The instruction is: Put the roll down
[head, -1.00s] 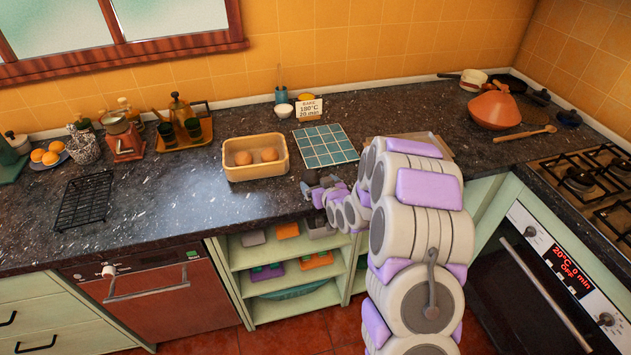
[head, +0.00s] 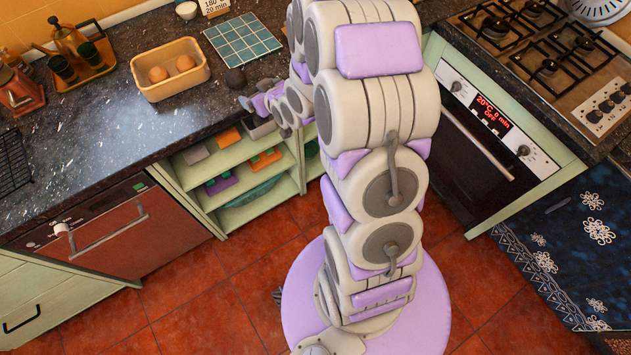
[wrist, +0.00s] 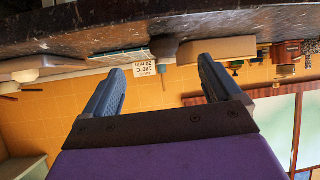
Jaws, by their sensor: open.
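A dark rounded lump (head: 236,79), probably the roll, rests on the counter between the tiled board and the front edge. In the wrist view, which is upside down, the dark lump (wrist: 165,48) shows beyond the gap between my fingers. My gripper (head: 246,103) is at the counter's front edge, apart from the lump. In the wrist view my gripper (wrist: 157,80) has its two fingers spread wide with nothing between them. Two brown rolls (head: 158,74) (head: 185,63) sit in a yellow baking dish (head: 172,92) to the left.
The blue tiled board (head: 242,38) lies behind the lump. A card reading 180°C, 20 min (head: 214,6) stands at the back. The oven (head: 478,135) and gas hob (head: 545,45) are to the right. Open shelves (head: 240,175) are below the counter.

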